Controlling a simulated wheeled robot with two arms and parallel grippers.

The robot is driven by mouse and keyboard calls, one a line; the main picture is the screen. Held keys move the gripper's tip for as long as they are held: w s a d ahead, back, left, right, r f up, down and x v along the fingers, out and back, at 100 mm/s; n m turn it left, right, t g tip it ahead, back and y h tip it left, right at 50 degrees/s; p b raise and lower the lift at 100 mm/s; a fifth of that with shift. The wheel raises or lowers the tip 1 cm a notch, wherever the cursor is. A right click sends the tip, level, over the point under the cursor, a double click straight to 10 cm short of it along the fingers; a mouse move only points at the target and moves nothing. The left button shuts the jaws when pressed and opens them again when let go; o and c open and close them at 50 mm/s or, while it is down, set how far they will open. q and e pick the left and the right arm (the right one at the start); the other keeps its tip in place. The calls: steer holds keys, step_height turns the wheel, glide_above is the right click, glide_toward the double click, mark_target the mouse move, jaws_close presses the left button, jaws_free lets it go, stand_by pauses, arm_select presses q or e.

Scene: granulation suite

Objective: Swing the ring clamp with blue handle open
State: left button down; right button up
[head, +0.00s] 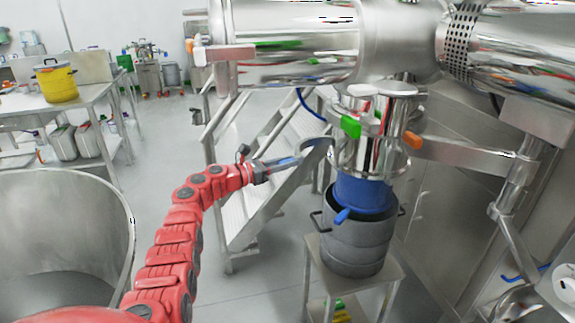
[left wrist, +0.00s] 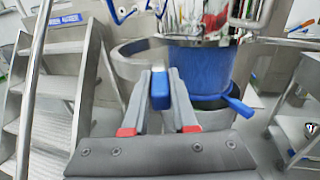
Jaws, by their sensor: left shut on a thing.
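The ring clamp (head: 318,153) is a grey metal band at the left of the steel outlet (head: 368,150). One curved half stands out to the left, apart from the outlet. It also shows in the left wrist view (left wrist: 130,62). My left gripper (head: 287,162) is shut on its blue handle (left wrist: 160,91), which sits between the grey fingers. A second blue handle (head: 342,215) sticks out at the lower part of the blue sleeve (head: 362,193) below the outlet. My right gripper is not in view.
A grey drum (head: 357,243) stands under the sleeve on a small steel table (head: 385,277). Metal steps (head: 250,185) stand behind my left arm. A large open steel vessel (head: 60,190) is at the left.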

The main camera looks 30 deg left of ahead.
arm_select(q)
steer(key=shift+r, duration=0.3)
steer(key=c, duration=0.7)
jaws_free()
steer(key=shift+a, duration=0.1)
steer(key=v, duration=1.7)
steer(key=shift+s, duration=0.25)
